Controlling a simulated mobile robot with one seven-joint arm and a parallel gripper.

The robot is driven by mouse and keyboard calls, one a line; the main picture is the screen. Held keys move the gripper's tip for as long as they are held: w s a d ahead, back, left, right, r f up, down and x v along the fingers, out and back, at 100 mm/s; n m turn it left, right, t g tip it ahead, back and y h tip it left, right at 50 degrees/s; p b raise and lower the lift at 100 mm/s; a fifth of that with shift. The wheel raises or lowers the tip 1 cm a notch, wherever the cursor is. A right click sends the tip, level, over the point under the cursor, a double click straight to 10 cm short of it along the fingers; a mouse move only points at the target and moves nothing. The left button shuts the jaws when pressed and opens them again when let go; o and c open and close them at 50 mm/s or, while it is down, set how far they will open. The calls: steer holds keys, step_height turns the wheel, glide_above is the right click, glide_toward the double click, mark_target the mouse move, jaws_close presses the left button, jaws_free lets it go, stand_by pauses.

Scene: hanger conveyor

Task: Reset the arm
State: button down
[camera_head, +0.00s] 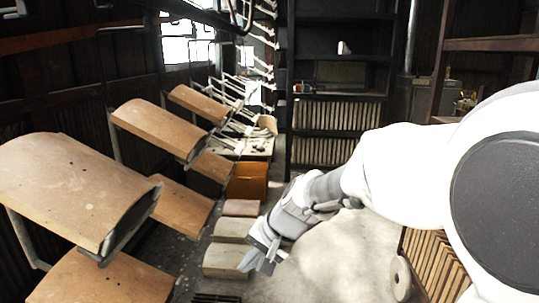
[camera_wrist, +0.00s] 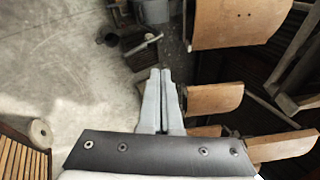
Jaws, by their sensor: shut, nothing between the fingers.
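My arm reaches from the right side of the head view toward the middle. My gripper (camera_head: 258,262) points down and to the left, above the floor near some pale flat blocks. In the wrist view my gripper (camera_wrist: 161,75) shows its two grey fingers side by side, shut, with nothing between them. The gripper holds nothing in either view.
Several curved wooden panels (camera_head: 72,186) hang on metal frames at the left; in the wrist view a wooden panel (camera_wrist: 240,22) is right of the fingers. Pale blocks (camera_head: 228,259) lie below the gripper. A dark shelf (camera_head: 336,110) stands behind. The concrete floor (camera_head: 340,255) is open.

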steer(key=s+d+r+n+t+h, duration=0.1)
steer(key=s+d+r+n+h, duration=0.15)
steer(key=s+d, duration=0.7)
steer(key=s+d+r+n+t+h, duration=0.1)
steer(key=s+d+r+h, duration=0.25)
steer(key=s+d, duration=0.6)
step_height(320, 180, up, 17)
steer(key=p, duration=1.6)
steer(key=shift+s+a, duration=0.2)
steer(key=shift+a, duration=0.05)
